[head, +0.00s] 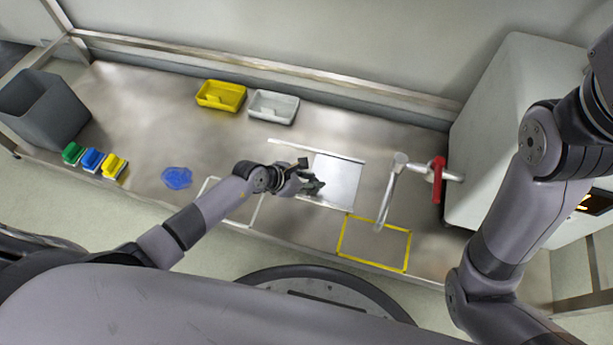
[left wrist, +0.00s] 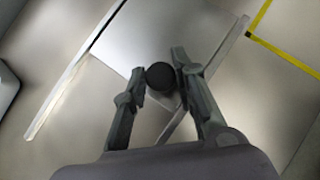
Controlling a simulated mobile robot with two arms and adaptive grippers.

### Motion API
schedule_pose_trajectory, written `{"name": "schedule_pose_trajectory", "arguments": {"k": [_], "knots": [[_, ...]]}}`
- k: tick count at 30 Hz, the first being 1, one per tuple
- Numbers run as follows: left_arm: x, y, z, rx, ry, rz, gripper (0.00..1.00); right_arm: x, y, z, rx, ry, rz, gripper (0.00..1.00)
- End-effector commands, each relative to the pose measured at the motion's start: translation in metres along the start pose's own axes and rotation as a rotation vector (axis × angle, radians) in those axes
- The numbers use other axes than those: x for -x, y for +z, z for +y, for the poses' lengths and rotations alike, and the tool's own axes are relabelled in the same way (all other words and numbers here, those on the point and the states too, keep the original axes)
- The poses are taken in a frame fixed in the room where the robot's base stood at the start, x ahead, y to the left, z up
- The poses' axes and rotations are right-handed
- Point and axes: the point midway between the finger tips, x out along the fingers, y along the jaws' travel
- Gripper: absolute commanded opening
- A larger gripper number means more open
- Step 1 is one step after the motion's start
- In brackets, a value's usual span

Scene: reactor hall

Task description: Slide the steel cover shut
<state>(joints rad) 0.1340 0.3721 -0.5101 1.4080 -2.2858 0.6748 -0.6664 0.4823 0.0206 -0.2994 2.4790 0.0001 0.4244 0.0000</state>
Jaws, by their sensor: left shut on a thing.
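The steel cover (head: 337,182) is a bright flat plate between two pale rails on the bench, at their right end in the head view. In the left wrist view the cover (left wrist: 170,35) lies between the rails, with a round black knob (left wrist: 161,76) near its edge. My left gripper (head: 308,184) is at the cover's left edge. In the wrist view its fingers (left wrist: 160,74) are shut on the knob, one on each side. The fingers partly hide the cover's near corner. My right arm shows at the right, but its gripper is out of view.
A tap with a red lever (head: 437,182) stands right of the cover, beside a white cabinet (head: 510,120). A yellow outline (head: 375,243) lies in front. Yellow (head: 221,95) and grey (head: 273,106) trays stand behind. A blue cloth (head: 176,178), brushes and a grey bin (head: 45,110) are left.

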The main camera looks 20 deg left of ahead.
Motion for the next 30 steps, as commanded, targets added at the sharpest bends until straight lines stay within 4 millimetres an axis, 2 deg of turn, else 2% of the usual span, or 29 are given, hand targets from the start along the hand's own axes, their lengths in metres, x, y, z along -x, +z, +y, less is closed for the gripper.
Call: {"name": "schedule_pose_trajectory", "arguments": {"k": [6, 7, 14, 25, 30], "knots": [[-0.002, 0.004, -0.005, 0.001, -0.007, -0.009, 0.00, 0.001, 0.000, 0.000, 0.000, -0.001, 0.001, 0.36], [-0.002, 0.004, -0.005, 0.001, -0.008, -0.010, 0.28, 0.001, 0.000, 0.000, 0.000, -0.001, 0.001, 0.36], [-0.002, 0.003, -0.004, 0.001, -0.007, -0.008, 0.43, 0.001, 0.000, -0.001, -0.001, -0.001, 0.001, 0.36], [0.002, 0.001, -0.002, 0.001, -0.004, -0.005, 0.44, 0.000, -0.001, 0.000, 0.000, -0.001, 0.002, 0.36], [0.022, 0.001, -0.002, -0.002, -0.003, -0.005, 0.44, 0.000, -0.001, 0.000, 0.000, -0.001, 0.002, 0.36]]}}
